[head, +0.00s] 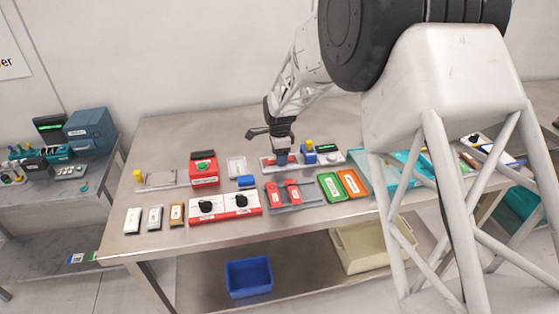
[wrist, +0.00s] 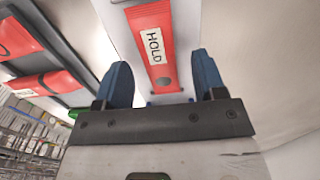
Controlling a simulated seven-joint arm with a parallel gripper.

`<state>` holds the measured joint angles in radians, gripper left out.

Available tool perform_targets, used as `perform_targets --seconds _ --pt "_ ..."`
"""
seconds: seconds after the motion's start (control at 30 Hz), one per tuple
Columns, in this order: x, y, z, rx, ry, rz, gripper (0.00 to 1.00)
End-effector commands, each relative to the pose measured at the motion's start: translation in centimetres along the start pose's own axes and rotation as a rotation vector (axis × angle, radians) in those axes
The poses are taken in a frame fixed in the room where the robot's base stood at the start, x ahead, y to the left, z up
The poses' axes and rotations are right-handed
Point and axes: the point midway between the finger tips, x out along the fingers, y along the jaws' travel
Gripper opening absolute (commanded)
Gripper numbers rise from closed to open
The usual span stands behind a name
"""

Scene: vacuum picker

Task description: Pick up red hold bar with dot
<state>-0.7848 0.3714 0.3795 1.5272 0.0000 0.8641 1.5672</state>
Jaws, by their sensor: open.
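A red bar (wrist: 152,45) with a white HOLD label and a small round mark near its end lies on a white fixture in the wrist view. My gripper (wrist: 165,80) is open, with its blue fingers at either side of the bar's near end and gaps between. In the head view my gripper (head: 282,160) is low over the white fixture (head: 334,158), and a bit of red shows beside it; the rest is hidden. Two more red bars with white labels (head: 272,195) (head: 293,192) lie on a grey rack in front.
A blue and yellow block (head: 309,154) stands on the fixture just right of my gripper. Green (head: 329,189) and orange (head: 352,184) cases lie to the right. The table's back strip is clear.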

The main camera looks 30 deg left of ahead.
Motion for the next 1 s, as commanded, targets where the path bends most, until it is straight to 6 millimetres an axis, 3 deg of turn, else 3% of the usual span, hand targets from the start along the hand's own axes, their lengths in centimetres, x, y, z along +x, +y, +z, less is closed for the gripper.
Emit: perform_targets --seconds 0.67,1.0 --pt "0.71 -0.02 0.01 0.000 0.000 -0.001 0.64" --pt "0.70 -0.02 0.01 0.000 0.000 -0.001 0.13"
